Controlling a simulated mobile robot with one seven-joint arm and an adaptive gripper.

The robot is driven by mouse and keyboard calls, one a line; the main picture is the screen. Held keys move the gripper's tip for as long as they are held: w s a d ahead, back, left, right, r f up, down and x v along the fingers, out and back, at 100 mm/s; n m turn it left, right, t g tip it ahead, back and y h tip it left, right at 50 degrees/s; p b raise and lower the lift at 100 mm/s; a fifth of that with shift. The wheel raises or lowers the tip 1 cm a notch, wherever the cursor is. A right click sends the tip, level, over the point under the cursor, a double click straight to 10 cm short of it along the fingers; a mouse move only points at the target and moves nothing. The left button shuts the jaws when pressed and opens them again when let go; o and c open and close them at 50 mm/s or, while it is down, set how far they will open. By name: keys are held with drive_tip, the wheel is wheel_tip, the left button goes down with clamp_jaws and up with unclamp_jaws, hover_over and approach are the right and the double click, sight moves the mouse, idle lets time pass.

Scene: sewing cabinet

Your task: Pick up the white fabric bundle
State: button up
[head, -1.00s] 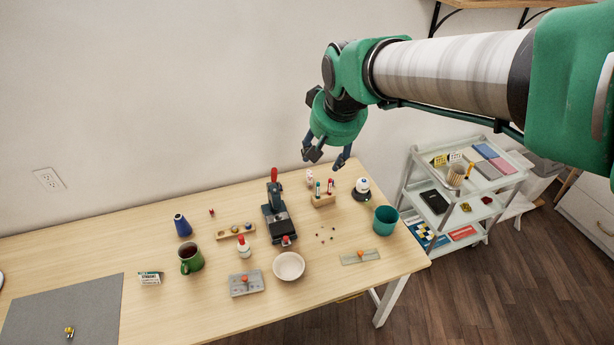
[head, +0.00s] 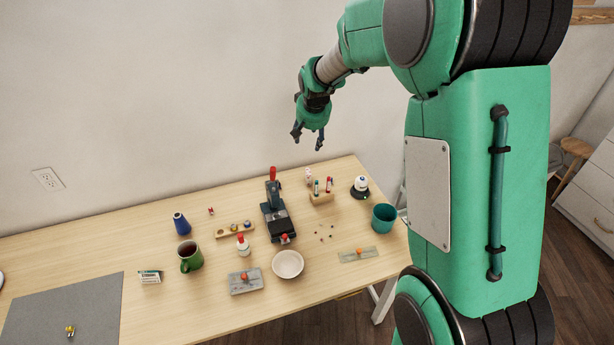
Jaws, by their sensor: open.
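A small whitish lump (head: 309,175), which looks like the white fabric bundle, sits near the back edge of the table, just behind the wooden marker holder (head: 322,197). It is too small to make out its folds, and the holder may hide its lower part. My gripper (head: 308,138) is open and empty, fingers pointing down. It appears above the lump in the picture and is apart from it.
On the table (head: 215,305) stand a dark press-like tool (head: 275,215), a white-topped round device (head: 361,186), a teal cup (head: 384,217), a white bowl (head: 288,264) and a green mug (head: 190,257). Tiny dark bits lie right of the press. A grey mat (head: 75,305) lies front left.

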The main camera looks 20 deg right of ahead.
drive_tip(key=w+d+r+x, duration=0.1)
drive_tip(key=w+d+x, duration=0.1)
drive_tip(key=x, duration=1.2)
approach(310, 173)
drive_tip(key=shift+a+r+m+p, duration=0.1)
drive_tip(key=shift+r+m+p, duration=0.25)
drive_tip(key=shift+r, duration=0.2)
drive_tip(key=shift+g, duration=0.3)
drive_tip(key=shift+b+x, duration=0.45)
drive_tip(key=shift+x, duration=3.9)
drive_tip(key=shift+b+x, duration=0.35)
drive_tip(key=shift+x, duration=2.2)
drive_tip(key=shift+w, duration=0.1)
